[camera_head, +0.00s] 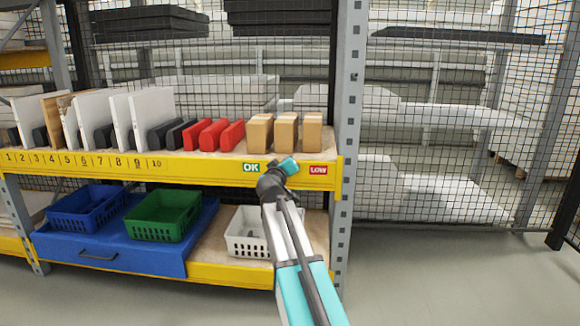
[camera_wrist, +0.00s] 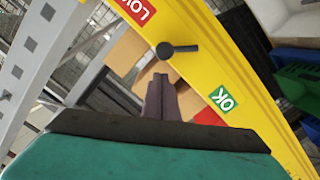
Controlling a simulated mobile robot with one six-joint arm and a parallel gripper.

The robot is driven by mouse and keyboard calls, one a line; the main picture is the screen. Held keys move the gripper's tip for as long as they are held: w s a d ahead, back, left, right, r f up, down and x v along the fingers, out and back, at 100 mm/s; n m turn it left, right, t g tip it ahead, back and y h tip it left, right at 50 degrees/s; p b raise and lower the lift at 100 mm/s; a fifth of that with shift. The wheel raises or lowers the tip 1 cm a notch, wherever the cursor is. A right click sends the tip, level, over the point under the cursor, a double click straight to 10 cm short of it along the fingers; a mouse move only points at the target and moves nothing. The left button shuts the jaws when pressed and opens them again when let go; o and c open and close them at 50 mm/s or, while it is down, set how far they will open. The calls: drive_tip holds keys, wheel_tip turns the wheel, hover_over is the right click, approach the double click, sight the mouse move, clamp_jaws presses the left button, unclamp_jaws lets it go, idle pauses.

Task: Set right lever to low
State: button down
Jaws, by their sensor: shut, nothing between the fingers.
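In the wrist view a small black lever (camera_wrist: 178,48) with a round pivot is mounted on the yellow shelf beam, between the red LOW label (camera_wrist: 137,10) and the green OK label (camera_wrist: 222,98). Its handle points down along the beam face and toward the OK side. My gripper (camera_wrist: 162,78) is shut and empty, its fingertips just short of the pivot; whether they touch it I cannot tell. In the head view the OK label (camera_head: 251,168) and LOW label (camera_head: 318,170) flank my wrist, which hides the lever and the fingertips.
Above the beam (camera_head: 130,165) stand cardboard boxes (camera_head: 285,132), red items (camera_head: 213,134) and white panels (camera_head: 140,115). Below are blue (camera_head: 87,206), green (camera_head: 163,213) and white (camera_head: 250,232) baskets. A grey perforated post (camera_head: 347,130) stands right of LOW. The floor (camera_head: 440,275) at right is clear.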

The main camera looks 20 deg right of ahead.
drive_tip(key=w+a+r+p+v, duration=0.1)
drive_tip(key=p+v, duration=0.1)
drive_tip(key=v, duration=0.8)
drive_tip(key=shift+s+a+r, duration=0.2)
drive_tip(key=shift+s+r, duration=0.1)
drive_tip(key=shift+r, duration=0.05)
idle(0.5)
